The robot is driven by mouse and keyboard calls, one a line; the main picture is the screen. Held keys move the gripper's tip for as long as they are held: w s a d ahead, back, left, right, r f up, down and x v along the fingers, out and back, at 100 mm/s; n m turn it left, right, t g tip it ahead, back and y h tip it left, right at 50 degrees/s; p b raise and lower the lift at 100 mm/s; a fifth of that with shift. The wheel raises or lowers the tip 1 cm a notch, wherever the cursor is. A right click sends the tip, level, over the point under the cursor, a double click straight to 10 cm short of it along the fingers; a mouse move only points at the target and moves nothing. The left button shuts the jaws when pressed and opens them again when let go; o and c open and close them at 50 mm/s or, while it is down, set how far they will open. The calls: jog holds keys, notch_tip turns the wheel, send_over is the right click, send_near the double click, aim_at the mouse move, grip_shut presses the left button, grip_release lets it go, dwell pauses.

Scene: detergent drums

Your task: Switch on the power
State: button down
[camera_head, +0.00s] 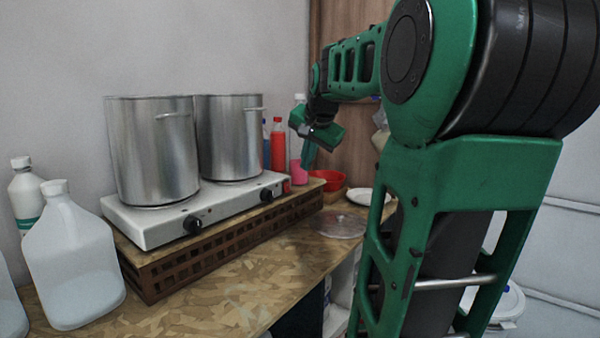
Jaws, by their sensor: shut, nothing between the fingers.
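A white two-burner hot plate (232,208) stands on a brown latticed crate. Its front panel has a left black knob (193,224) and a right black knob (266,195). A small red part (286,186) shows at the panel's right end; I cannot tell whether it is a switch or what position it is in. Two steel pots, a left one (152,150) and a right one (230,138), stand on the plate. My green gripper (307,166) is shut and empty, pointing down, just right of and above the hot plate's right end. I cannot see contact.
The brown crate (225,243) rests on a wooden worktop (215,306). White jugs (73,262) stand at the left. Red bottles (278,146) and a red bowl (328,180) are near the gripper. A clear lid (340,225) lies right of the crate. The front worktop is clear.

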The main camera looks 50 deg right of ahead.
jog(key=shift+s+a+r, duration=0.1)
jog(key=shift+s+r, duration=0.05)
jog(key=shift+r, duration=0.05)
jog(key=s+a+f+n+g+y, duration=0.2)
jog(key=s+a+f+n+g, duration=0.1)
jog(key=s+a+f, duration=0.7)
jog(key=s+a+f+n+g+y, duration=0.2)
jog(key=s+a+f+n, duration=0.4)
jog(key=s+a+f, duration=0.4)
notch_tip(320, 180, down, 5)
jog(key=shift+s+a+r+n+g, duration=0.1)
jog(key=shift+s+a+n+g, duration=0.25)
jog(key=shift+s+g, duration=0.4)
jog(key=shift+s+t, duration=0.1)
jog(key=shift+t, duration=0.15)
